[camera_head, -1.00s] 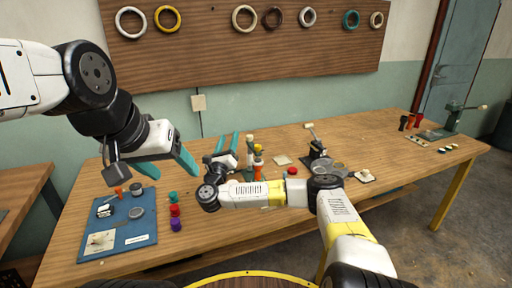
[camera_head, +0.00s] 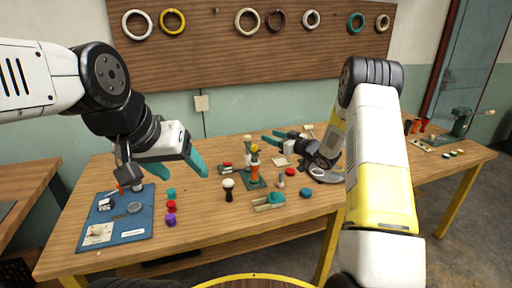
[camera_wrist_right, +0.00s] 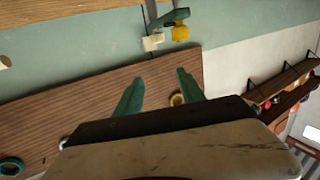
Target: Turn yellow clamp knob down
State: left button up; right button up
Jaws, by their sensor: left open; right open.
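The yellow clamp knob (camera_head: 254,148) sits at the top of a green clamp (camera_head: 254,181) that stands over an orange goblet drum (camera_head: 254,170) mid-table. In the right wrist view the yellow knob (camera_wrist_right: 180,33) shows beside a green clamp arm (camera_wrist_right: 170,18), beyond the fingertips and apart from them. My right gripper (camera_head: 270,137) is open and empty, just right of the knob in the head view, fingers pointing left; its teal fingers also show in the wrist view (camera_wrist_right: 160,78). My left gripper (camera_head: 182,172) is open and empty over the table's left part.
A blue mat (camera_head: 140,232) with small parts lies at the left. Red (camera_head: 171,207) and purple (camera_head: 170,220) pieces stand beside it. A dark cup with a white ball (camera_head: 228,190) and a teal-and-wood piece (camera_head: 268,201) stand near the clamp. A pegboard (camera_head: 225,45) hangs behind.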

jog(key=d, duration=0.2)
jog(key=n+g+y, duration=0.2)
jog(key=y, duration=0.1)
send_near(254, 148)
jog(key=w+a, duration=0.2)
jog(key=w, duration=0.1)
jog(key=x, duration=0.7)
jog(key=shift+w+a+f, duration=0.1)
jog(key=shift+f, duration=0.3)
